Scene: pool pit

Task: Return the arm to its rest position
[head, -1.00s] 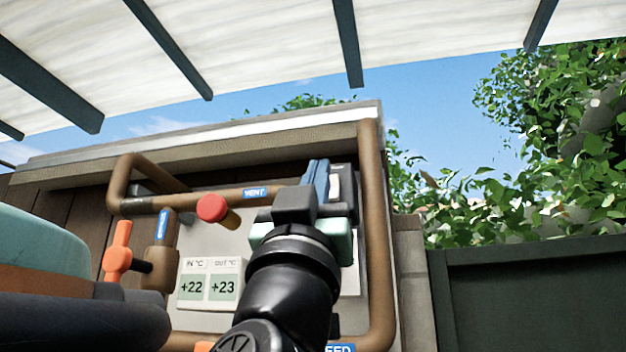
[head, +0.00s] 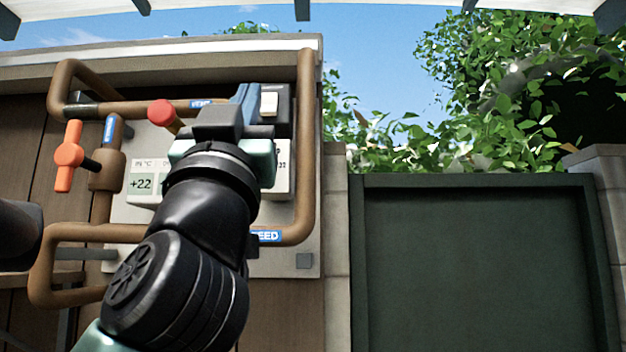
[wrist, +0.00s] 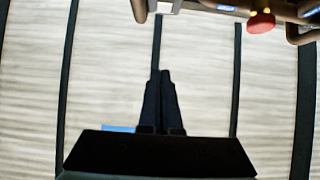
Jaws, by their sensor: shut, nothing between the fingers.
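My gripper (wrist: 164,76) points up in the wrist view, with its two dark fingers together and nothing between them. Behind them is the pale slatted canopy. In the head view my arm rises from the lower left, and its black wrist and grey-green hand stand in front of the pipe panel (head: 285,258). The hand covers part of the panel and its readouts. Whether the hand touches the panel cannot be told there; in the wrist view the fingers are clear of everything.
The panel carries brown pipes (head: 305,150), a red knob (head: 160,112), an orange valve handle (head: 68,157), a white switch (head: 269,103) and a +22 display (head: 140,183). The red knob also shows in the wrist view (wrist: 262,22). A dark green gate (head: 470,265) and leafy bushes (head: 540,110) are at right.

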